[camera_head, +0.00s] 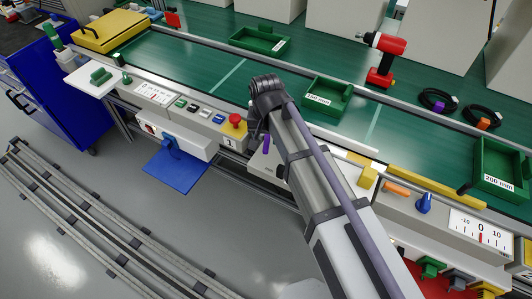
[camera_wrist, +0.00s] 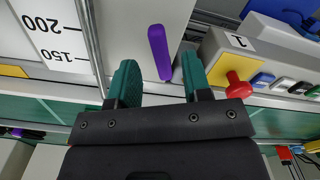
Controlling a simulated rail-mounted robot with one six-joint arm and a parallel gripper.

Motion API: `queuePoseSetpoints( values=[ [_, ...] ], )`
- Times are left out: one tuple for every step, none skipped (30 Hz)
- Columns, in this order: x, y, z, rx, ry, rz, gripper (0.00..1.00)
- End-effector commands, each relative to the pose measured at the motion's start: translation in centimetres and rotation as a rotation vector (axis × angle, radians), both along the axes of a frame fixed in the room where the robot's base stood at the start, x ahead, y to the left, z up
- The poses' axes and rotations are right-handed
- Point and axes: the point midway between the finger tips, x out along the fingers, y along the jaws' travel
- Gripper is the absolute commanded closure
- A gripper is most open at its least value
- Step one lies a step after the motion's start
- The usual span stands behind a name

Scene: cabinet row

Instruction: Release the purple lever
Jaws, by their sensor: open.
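The purple lever (camera_wrist: 160,52) stands out from a pale panel in the wrist view, slightly tilted. My gripper (camera_wrist: 157,80) is open, with one green-padded finger on each side of the lever's line. There is a clear gap between the lever and each finger, and I see no contact. In the head view a bit of the purple lever (camera_head: 266,143) shows beside the end of my arm. My gripper's fingers are hidden behind the wrist there.
A red knob (camera_wrist: 238,86) sits on the box marked 1, close to the right finger in the wrist view. A metal rail (camera_wrist: 92,45) and a scale panel (camera_wrist: 52,30) lie to the left. A blue tray (camera_head: 174,172) juts out below the bench in the head view.

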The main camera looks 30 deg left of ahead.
Motion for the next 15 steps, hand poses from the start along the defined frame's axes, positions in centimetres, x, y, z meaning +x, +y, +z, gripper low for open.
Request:
queuePoseSetpoints(
  values=[
    [0.0,0.0,-2.3,0.0,0.0,0.0,0.55],
    [0.0,0.0,-2.7,0.0,0.0,0.0,0.55],
    [0.0,0.0,-3.1,0.0,0.0,0.0,0.55],
    [0.0,0.0,-3.3,0.0,0.0,0.0,0.55],
    [0.0,0.0,-3.4,0.0,0.0,0.0,0.55],
    [0.0,0.0,-3.4,0.0,0.0,0.0,0.55],
    [0.0,0.0,-3.4,0.0,0.0,0.0,0.55],
    [0.0,0.0,-3.3,0.0,0.0,0.0,0.55],
    [0.0,0.0,-3.2,0.0,0.0,0.0,0.55],
    [0.0,0.0,-3.2,0.0,0.0,0.0,0.55],
    [0.0,0.0,-3.1,0.0,0.0,0.0,0.55],
    [0.0,0.0,-3.1,0.0,0.0,0.0,0.55],
    [0.0,0.0,-3.1,0.0,0.0,0.0,0.56],
    [0.0,0.0,-3.1,0.0,0.0,0.0,0.59],
    [0.0,0.0,-3.1,0.0,0.0,0.0,0.63]
  ],
)
